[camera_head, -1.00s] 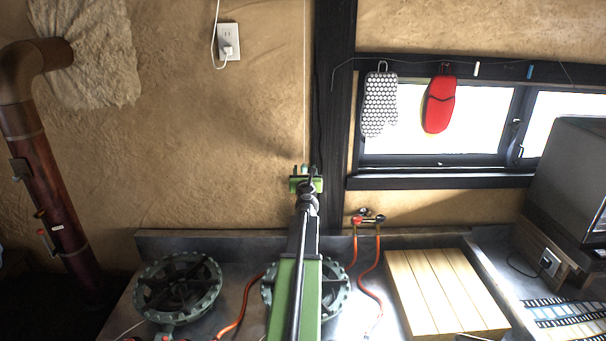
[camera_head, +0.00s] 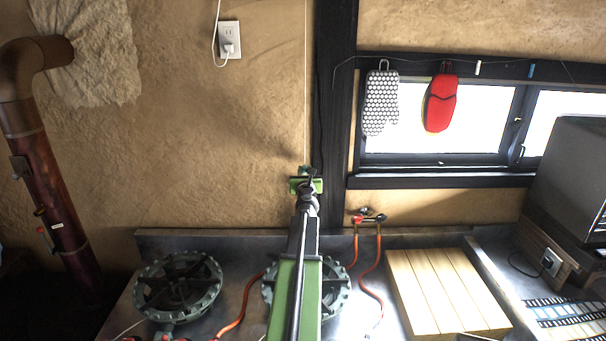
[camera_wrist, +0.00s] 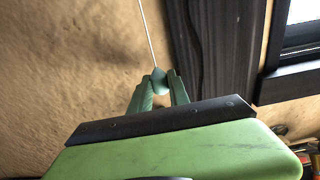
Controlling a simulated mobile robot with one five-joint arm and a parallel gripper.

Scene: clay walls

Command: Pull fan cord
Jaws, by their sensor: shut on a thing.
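The fan cord (camera_head: 305,80) is a thin pale line hanging down the clay wall just left of the dark wooden post. It also shows in the wrist view (camera_wrist: 147,30), running down to a small green-grey knob (camera_wrist: 158,80) at its end. My gripper (camera_head: 306,172) is at the cord's lower end, in front of the wall. In the wrist view my gripper's green fingers (camera_wrist: 159,88) are shut on the knob, one finger on each side of it. The fan itself is not in view.
A dark post (camera_head: 333,100) stands close right of my gripper. Below are two gas burners (camera_head: 178,286), orange hoses (camera_head: 368,275) and a slatted wooden board (camera_head: 446,290). Two oven mitts (camera_head: 439,103) hang at the window.

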